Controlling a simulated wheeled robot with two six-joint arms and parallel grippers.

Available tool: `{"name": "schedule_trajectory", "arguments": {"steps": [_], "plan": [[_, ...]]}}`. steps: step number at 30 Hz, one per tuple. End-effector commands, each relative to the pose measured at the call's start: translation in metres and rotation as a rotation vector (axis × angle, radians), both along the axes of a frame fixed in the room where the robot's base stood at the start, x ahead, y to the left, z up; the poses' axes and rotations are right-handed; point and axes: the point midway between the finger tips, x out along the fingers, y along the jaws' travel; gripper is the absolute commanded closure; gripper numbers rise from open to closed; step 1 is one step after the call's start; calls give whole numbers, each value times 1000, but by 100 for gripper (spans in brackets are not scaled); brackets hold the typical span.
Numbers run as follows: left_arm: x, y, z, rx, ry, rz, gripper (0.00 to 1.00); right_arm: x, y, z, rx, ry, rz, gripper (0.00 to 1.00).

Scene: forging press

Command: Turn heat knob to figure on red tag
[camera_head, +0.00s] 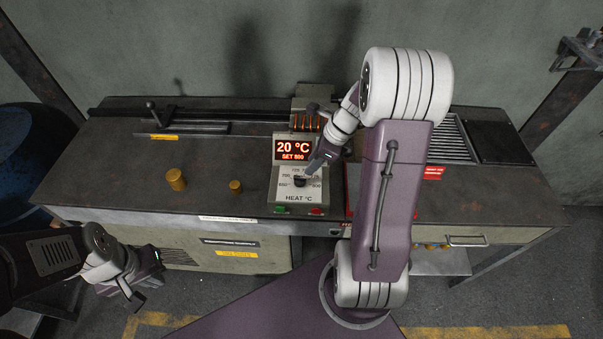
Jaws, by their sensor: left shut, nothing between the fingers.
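The heat control box (283,199) stands on the bench with a dial labelled "HEAT °C". Its lit display (293,149) reads 20 °C and SET 800. The dark heat knob (299,181) is in the middle of the dial, partly hidden by my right gripper (308,172). That gripper reaches down from the upper right with its tips at or just above the knob; whether it touches or grips it is unclear. A red tag (433,172) lies on the bench to the right, its figure too small to read. My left gripper (135,295) is shut and empty, low in front of the bench.
Green (281,209) and red (316,211) buttons sit below the dial. Two brass cylinders (176,180) (235,187) stand left of the box. A slotted grate (450,140) is at the right. My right arm hides part of the bench right of the box.

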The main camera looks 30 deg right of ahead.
Motion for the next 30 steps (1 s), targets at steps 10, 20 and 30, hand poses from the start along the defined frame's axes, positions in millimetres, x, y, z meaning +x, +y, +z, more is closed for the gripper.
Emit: {"name": "schedule_trajectory", "arguments": {"steps": [10, 20, 30], "plan": [[0, 0, -9, 0, 0, 0, 100, 16, 20, -62, 1, 3, 3, 68], [0, 0, -9, 0, 0, 0, 100, 19, 21, -68, -1, 0, 3, 68], [0, 0, -9, 0, 0, 0, 100, 19, 21, -67, -2, 0, 4, 100]]}}
